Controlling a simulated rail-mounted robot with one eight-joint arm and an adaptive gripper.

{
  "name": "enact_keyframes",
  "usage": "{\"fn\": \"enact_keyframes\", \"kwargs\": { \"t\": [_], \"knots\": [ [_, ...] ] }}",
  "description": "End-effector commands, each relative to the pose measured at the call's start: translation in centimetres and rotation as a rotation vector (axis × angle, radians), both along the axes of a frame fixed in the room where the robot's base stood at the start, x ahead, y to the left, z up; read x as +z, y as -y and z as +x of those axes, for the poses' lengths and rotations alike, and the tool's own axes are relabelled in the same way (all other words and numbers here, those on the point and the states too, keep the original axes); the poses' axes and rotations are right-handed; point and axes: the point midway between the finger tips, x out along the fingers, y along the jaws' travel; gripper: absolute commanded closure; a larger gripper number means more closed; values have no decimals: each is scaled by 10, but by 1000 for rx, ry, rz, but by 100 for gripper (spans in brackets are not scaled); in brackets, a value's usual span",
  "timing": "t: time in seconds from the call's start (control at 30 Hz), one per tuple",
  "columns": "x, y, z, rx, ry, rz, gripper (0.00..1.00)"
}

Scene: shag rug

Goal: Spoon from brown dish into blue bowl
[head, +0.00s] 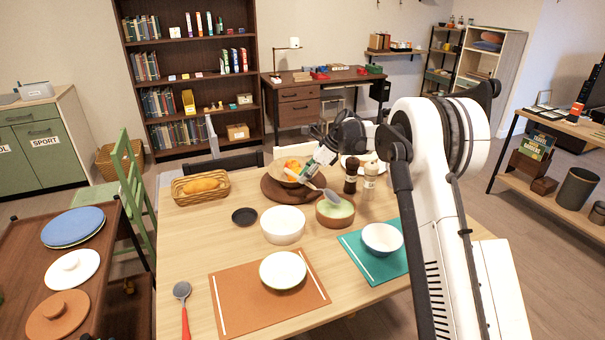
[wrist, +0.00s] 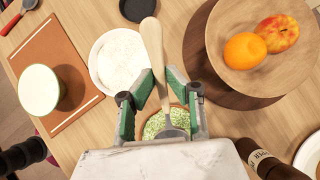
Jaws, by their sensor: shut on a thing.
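My gripper (head: 318,160) is shut on the wooden handle of a spoon (wrist: 153,45), as the wrist view (wrist: 159,84) shows. The spoon's grey metal head (head: 332,197) points down over the brown dish (head: 335,220), which has a speckled green inside (wrist: 152,124). I cannot tell whether the head touches the dish. The blue bowl (head: 382,239), pale inside, stands on the teal placemat (head: 360,262), right of and nearer than the dish. It does not show in the wrist view.
A white bowl (head: 283,228) stands close left of the dish. A fruit bowl (wrist: 225,72) on a dark round board, a pepper mill (head: 350,180) and a white shaker (head: 370,185) stand behind. A cream bowl (head: 283,270) sits on the orange placemat (head: 235,300).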

Motion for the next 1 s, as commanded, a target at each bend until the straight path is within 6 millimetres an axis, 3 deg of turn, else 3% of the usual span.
{"fn": "enact_keyframes", "kwargs": {
  "t": [0.6, 0.77, 1.0],
  "knots": [
    [-47, 9, -2, 0, -1, -3, 100],
    [-51, 19, -4, 0, -16, -90, 100],
    [-31, 12, -3, 2, -47, -260, 100]
  ]
}}
